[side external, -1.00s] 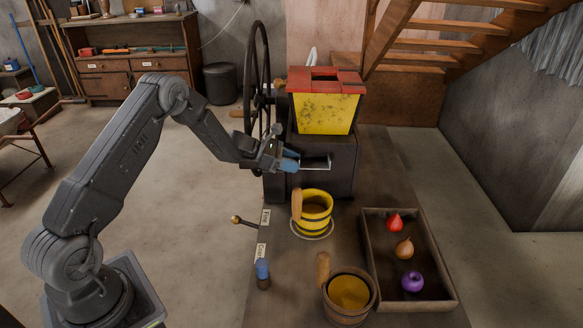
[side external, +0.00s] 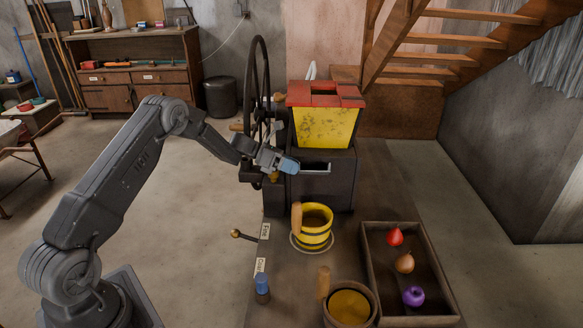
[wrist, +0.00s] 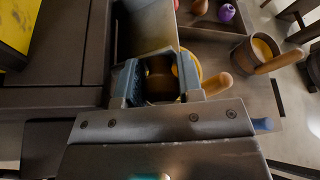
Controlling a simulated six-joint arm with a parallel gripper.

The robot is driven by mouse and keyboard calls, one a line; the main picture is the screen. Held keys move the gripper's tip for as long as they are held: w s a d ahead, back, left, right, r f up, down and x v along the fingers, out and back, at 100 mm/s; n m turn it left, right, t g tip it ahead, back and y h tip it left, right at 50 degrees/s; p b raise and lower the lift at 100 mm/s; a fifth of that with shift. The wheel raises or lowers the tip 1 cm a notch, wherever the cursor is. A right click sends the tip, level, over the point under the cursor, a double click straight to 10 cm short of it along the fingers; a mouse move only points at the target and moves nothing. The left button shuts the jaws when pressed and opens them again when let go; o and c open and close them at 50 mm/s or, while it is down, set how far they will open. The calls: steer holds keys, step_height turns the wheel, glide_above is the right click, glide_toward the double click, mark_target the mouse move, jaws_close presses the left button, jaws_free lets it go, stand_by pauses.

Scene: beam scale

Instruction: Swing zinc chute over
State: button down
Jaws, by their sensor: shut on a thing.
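The zinc chute (side external: 317,168) is a small grey metal trough at the front of the dark mill body (side external: 325,185), below the yellow hopper (side external: 322,128). Its bare metal sheet also shows at the top of the wrist view (wrist: 152,28). My gripper (side external: 291,166) is at the chute's left end. In the wrist view, its blue-grey fingers (wrist: 160,85) are shut on the chute, but the gripped part itself is hard to make out. A yellow banded mug (side external: 313,237) with a wooden handle stands below the chute on a round plate.
A wooden tray (side external: 455,300) holds a red, an orange-brown and a purple item. A wooden mug (side external: 349,308) stands beside it. A brass-knobbed lever (side external: 237,234) and blue-topped peg (side external: 262,284) are near the labels. A large spoked wheel (side external: 257,80) stands left of the hopper.

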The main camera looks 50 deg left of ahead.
steer(key=c, duration=0.8)
jaws_free()
steer(key=shift+f, duration=0.1)
steer(key=shift+o, duration=0.2)
steer(key=shift+d, duration=0.1)
